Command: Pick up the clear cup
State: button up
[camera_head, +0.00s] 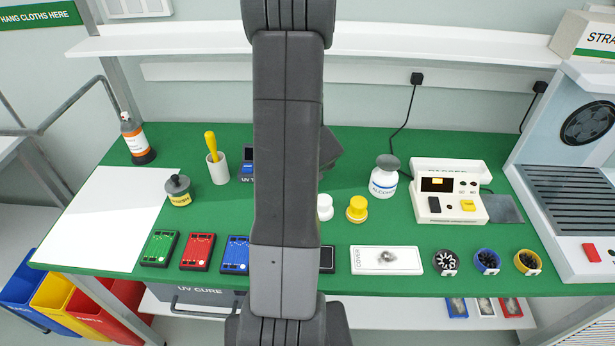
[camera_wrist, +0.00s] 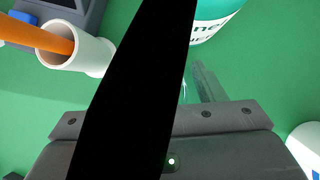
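I cannot make out the clear cup for certain in either view. In the wrist view, a faint see-through grey strip (camera_wrist: 206,82) shows just beyond my gripper (camera_wrist: 165,125); I cannot tell whether it is part of the cup or a finger. A black band crosses the middle of that view and hides much of what lies there. In the head view my own arm covers the middle of the green bench (camera_head: 375,215) and hides my gripper. Whether the fingers are open or shut does not show.
A white holder (camera_wrist: 92,55) with an orange handle and a teal-and-white labelled container (camera_wrist: 212,18) are close by in the wrist view. In the head view, an alcohol bottle (camera_head: 384,182), yellow-topped pot (camera_head: 357,210), and white device (camera_head: 447,200) stand right of my arm.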

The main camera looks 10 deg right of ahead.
jog(key=c, duration=0.7)
jog(key=shift+s+r, duration=0.1)
jog(key=shift+r, duration=0.05)
